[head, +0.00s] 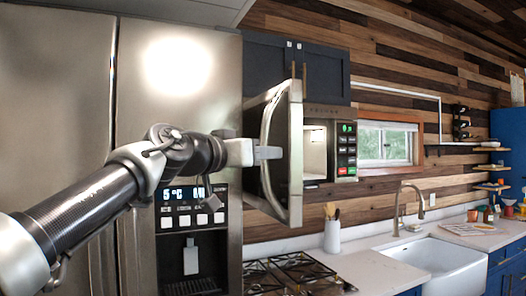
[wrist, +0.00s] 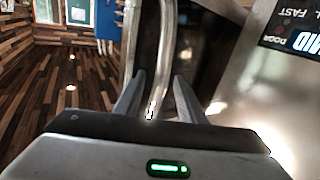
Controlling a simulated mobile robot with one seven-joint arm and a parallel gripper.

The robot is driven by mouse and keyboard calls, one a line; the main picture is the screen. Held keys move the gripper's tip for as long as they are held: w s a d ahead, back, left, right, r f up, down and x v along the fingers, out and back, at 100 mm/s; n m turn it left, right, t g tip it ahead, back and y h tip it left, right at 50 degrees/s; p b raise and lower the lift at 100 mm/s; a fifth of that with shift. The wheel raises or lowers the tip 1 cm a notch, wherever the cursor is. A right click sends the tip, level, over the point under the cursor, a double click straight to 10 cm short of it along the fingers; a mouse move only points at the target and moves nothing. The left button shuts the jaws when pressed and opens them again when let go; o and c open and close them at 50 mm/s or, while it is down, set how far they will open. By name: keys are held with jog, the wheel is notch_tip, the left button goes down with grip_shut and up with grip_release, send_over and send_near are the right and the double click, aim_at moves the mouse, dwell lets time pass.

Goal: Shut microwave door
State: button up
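The microwave (head: 345,146) is mounted under dark cabinets, with its lit interior showing. Its door (head: 296,150) stands open, swung out toward me, with a curved metal handle (head: 266,120) on the side facing left. My gripper (head: 272,153) is at the door's left side, at about mid-height of the handle. In the wrist view, the two fingers of my gripper (wrist: 158,97) are apart. The handle (wrist: 167,45) runs down into the space between them. I cannot tell whether either finger touches it.
A steel refrigerator (head: 180,75) with a dispenser panel stands close on the left, behind my arm. Below the microwave are a gas cooktop (head: 295,275) and a utensil crock (head: 332,237). A white sink (head: 440,262) lies to the right.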

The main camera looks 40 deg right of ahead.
jog(key=shift+w+d, duration=0.1)
jog(key=shift+d, duration=0.25)
grip_shut()
jog(key=shift+d, duration=0.1)
